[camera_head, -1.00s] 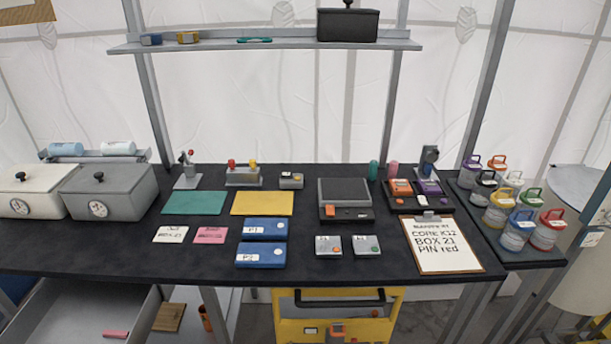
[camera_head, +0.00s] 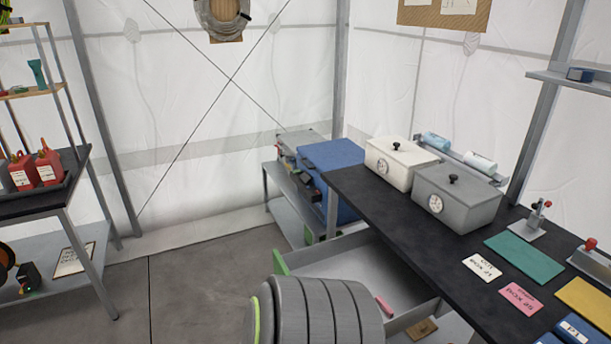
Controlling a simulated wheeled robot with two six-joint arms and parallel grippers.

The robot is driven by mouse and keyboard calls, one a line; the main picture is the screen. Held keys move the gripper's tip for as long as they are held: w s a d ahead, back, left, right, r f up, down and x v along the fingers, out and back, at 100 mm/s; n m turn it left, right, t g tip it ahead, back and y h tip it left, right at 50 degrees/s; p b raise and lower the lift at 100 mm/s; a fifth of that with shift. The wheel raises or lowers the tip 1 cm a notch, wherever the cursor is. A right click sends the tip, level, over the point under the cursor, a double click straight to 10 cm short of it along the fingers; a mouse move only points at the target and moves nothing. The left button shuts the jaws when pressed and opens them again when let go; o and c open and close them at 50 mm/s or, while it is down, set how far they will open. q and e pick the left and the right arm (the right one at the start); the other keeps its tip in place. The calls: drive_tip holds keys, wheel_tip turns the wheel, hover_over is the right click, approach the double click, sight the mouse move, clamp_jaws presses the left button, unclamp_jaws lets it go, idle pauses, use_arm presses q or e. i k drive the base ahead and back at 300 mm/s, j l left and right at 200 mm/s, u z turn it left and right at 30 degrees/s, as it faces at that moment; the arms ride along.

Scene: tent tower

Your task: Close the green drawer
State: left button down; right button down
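The drawer (camera_head: 365,262) is pulled open under the left end of the dark workbench (camera_head: 440,225). It is a pale grey tray, and a strip of its green front (camera_head: 280,262) shows at its left end. A pink stick-like item (camera_head: 384,307) lies inside the drawer. A grey ribbed rounded part, apparently a link of my own arm, stands in front and hides the near part of the drawer and its front. Neither of my grippers shows in the view.
Open concrete floor (camera_head: 190,290) lies left of the drawer. A blue box (camera_head: 330,165) stands on a low bench behind the drawer. A shelf with red cans (camera_head: 35,170) stands at far left. White and grey lidded boxes (camera_head: 455,200) sit on the workbench.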

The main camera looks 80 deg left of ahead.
sight(362, 256)
drive_tip(key=u, duration=0.45)
drive_tip(key=j+u, duration=0.1)
drive_tip(key=u, duration=0.8)
drive_tip(key=j+u, duration=0.1)
drive_tip(key=u, duration=1.2)
drive_tip(key=i+j, duration=0.05)
